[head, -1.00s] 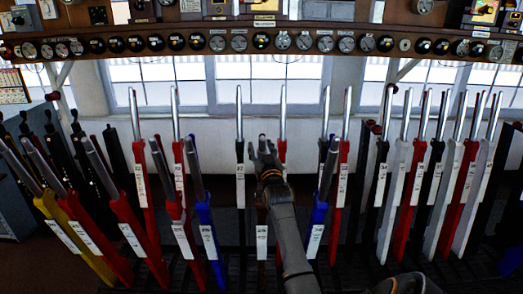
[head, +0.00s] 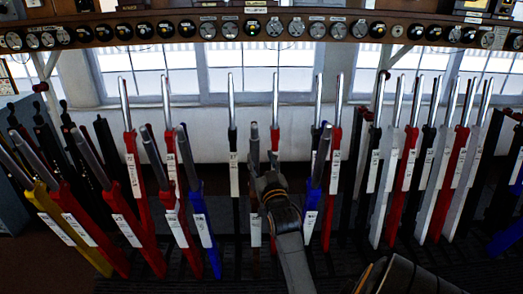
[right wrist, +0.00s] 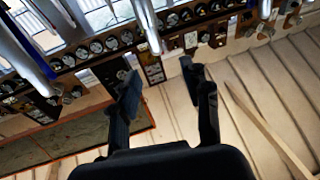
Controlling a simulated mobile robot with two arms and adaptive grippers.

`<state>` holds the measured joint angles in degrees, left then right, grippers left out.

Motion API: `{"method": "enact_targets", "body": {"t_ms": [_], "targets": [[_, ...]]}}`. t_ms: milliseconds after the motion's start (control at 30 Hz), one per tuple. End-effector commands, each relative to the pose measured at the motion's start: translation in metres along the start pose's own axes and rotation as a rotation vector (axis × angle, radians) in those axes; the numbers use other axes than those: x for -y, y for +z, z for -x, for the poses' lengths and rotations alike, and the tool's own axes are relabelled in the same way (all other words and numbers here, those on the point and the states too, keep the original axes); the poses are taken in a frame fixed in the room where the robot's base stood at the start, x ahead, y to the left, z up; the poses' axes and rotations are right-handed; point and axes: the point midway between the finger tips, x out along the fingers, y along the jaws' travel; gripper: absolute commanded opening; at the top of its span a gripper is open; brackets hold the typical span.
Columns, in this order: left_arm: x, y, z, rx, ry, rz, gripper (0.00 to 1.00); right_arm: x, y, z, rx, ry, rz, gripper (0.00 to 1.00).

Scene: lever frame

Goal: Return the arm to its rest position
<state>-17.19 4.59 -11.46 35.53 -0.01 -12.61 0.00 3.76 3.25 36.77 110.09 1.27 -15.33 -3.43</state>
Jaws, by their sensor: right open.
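A row of levers with coloured shafts and steel handles fills the head view. My right gripper (head: 266,168) is in front of the middle of the row, on the end of my dark grey arm. It is open and empty. A lever with a white label (head: 255,225) stands just left of it; part of its shaft is hidden, and I cannot tell whether they touch. In the right wrist view my right gripper's two fingers (right wrist: 160,82) stand apart, with a steel handle (right wrist: 148,25) beyond the gap. My left gripper is not in view.
A blue lever (head: 312,198) stands close on the right of my right gripper, and a black lever (head: 233,170) on its left. More levers crowd both sides. A shelf with round dials (head: 275,27) runs above, before bright windows.

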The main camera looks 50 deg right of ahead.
Motion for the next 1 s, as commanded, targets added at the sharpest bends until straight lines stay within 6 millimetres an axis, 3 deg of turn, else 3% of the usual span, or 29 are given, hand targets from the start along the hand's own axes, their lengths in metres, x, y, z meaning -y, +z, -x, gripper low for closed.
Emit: {"method": "enact_targets", "body": {"t_ms": [800, 867, 967, 1000], "targets": [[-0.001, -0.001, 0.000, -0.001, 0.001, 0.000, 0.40, 0.001, 0.003, 0.000, 0.004, -0.003, 0.001, 0.47], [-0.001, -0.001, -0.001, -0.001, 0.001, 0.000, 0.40, 0.006, 0.012, 0.000, 0.020, -0.012, 0.002, 0.47], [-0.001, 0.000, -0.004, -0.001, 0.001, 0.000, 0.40, 0.023, 0.049, 0.003, 0.084, -0.050, 0.009, 0.47], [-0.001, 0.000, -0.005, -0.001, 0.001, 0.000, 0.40, 0.033, 0.070, 0.006, 0.121, -0.072, 0.013, 0.47]]}}
